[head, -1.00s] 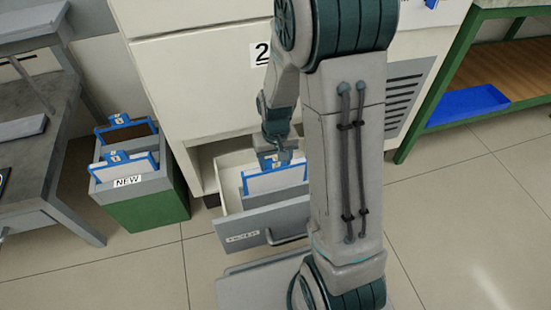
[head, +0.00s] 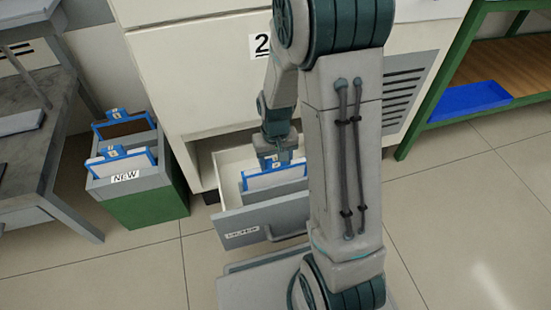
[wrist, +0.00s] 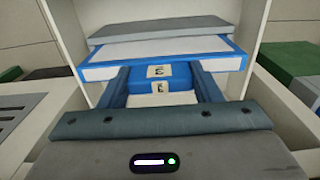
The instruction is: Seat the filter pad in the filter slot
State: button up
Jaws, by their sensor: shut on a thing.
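The blue-framed white filter pad (head: 272,177) stands inside the open drawer in the head view. Its frame also shows in the wrist view (wrist: 100,73), with a labelled blue tab (wrist: 160,86) between my fingers. My gripper (head: 276,158) is over the pad's upper edge, shut on the tab. The drawer (head: 242,233) has a grey front with a label too small to read surely. The filter slot is inside it; the pad's lower edge is hidden behind a grey wall, so I cannot tell how deep it sits.
A green-and-grey bin (head: 145,209) marked NEW stands left of the drawer, holding a white pad and a dark one in blue frames. A grey table (head: 35,150) is at far left. A green shelf with a blue tray (head: 468,102) is at right. Floor is clear at right.

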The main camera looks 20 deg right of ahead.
jog(key=shift+f+b, duration=0.7)
jog(key=shift+f, duration=0.4)
jog(key=o, duration=1.5)
jog(key=shift+c, duration=0.2)
jog(key=shift+r, duration=0.15)
notch_tip(320, 180, up, 14)
jog(key=p, duration=0.7)
